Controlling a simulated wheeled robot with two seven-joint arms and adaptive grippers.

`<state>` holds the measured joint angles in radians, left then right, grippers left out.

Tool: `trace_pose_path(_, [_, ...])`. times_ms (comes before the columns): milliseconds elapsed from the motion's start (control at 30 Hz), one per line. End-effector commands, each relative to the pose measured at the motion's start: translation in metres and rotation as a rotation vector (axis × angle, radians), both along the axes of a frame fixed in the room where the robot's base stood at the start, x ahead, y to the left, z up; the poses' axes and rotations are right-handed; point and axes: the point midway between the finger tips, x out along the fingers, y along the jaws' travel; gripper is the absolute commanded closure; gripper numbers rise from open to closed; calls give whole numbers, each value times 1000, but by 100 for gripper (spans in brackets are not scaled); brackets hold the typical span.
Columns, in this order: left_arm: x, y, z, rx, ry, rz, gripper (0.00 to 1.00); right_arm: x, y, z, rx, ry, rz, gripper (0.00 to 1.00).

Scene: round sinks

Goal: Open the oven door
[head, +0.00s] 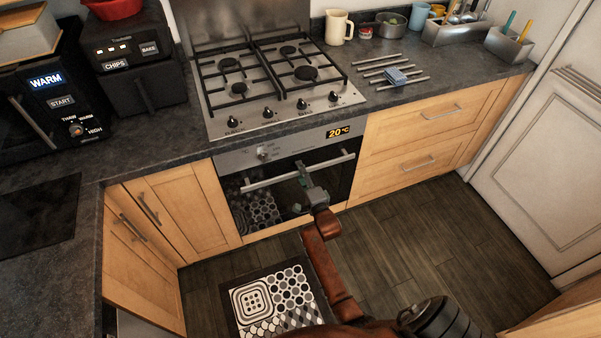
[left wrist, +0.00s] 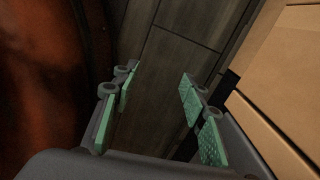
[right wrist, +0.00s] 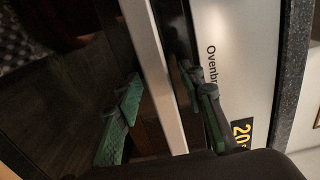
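The oven (head: 232,163) is built in under the hob, with a dark glass door (head: 330,182) that looks shut and a silver bar handle (head: 262,183) across its top. My right gripper (head: 304,174) is at the middle of this handle. In the right wrist view, the handle (right wrist: 152,70) runs between the two fingers of my right gripper (right wrist: 165,110), which stand apart with gaps beside the bar. My left gripper (left wrist: 155,100) is open and empty above the floor, near wooden cabinet fronts; it is out of the head view.
A patterned mat (head: 237,308) lies on the dark floor (head: 420,235) before the oven. Wooden cupboards (head: 180,205) stand left and drawers (head: 425,135) right of the oven. A gas hob (head: 265,118) is above it. A white door (head: 550,150) is at the right.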

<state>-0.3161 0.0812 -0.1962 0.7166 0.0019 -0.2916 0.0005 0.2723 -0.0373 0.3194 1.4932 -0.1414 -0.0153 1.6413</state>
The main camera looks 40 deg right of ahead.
Motion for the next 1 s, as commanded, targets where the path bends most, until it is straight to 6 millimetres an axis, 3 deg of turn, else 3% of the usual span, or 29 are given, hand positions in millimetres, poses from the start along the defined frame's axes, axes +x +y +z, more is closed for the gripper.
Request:
trace_pose_path(533, [0,-1,0,-1,0,0,60,0,0,0,0,0,0,99])
trace_pose_path(1000, [0,-1,0,-1,0,0,60,-1,0,-1,0,1,0,100])
